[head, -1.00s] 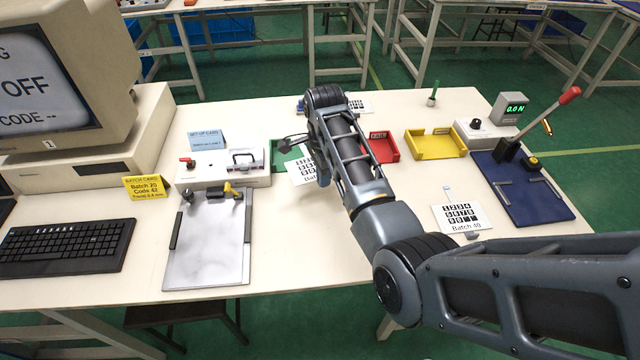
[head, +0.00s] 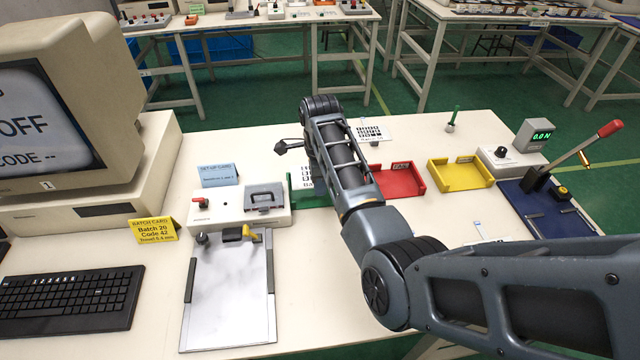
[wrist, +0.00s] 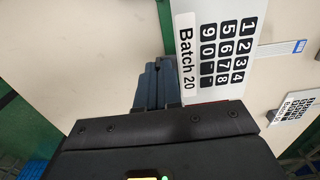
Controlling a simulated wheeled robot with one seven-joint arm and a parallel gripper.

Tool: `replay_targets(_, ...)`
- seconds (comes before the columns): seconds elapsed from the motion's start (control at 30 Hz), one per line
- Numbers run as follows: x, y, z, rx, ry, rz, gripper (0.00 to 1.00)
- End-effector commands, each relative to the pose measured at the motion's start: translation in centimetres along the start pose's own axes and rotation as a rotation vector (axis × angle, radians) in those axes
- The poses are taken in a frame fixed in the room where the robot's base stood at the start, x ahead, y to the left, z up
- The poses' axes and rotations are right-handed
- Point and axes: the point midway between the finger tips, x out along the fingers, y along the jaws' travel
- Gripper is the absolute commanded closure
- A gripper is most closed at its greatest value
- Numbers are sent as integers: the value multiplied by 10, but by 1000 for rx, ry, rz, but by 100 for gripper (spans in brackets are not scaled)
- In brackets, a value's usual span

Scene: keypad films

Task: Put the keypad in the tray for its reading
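The Batch 20 keypad (wrist: 222,45) is white with black keys and fills the upper middle of the wrist view, close to the camera. My gripper (wrist: 160,75) has its fingers close together at the keypad's label-end corner and appears shut on it. In the head view the keypad (head: 300,177) shows at the green tray (head: 310,203), partly hidden by my arm and the tray wall. Whether it touches the tray floor is hidden. The red tray (head: 400,192) and yellow tray (head: 460,184) are empty, to the right.
Another keypad (head: 375,133) lies behind the trays. A test box (head: 240,208) and grey plate (head: 228,300) stand left of the green tray. A blue lever press (head: 545,208) stands at right.

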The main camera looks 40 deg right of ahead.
Motion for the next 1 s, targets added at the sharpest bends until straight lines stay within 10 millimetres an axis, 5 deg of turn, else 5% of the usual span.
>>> replay_targets(0.27, -2, 0, 0, -1, 0, 1, 100)
replay_targets(1.0, 52, 0, 0, -1, -1, 0, 100)
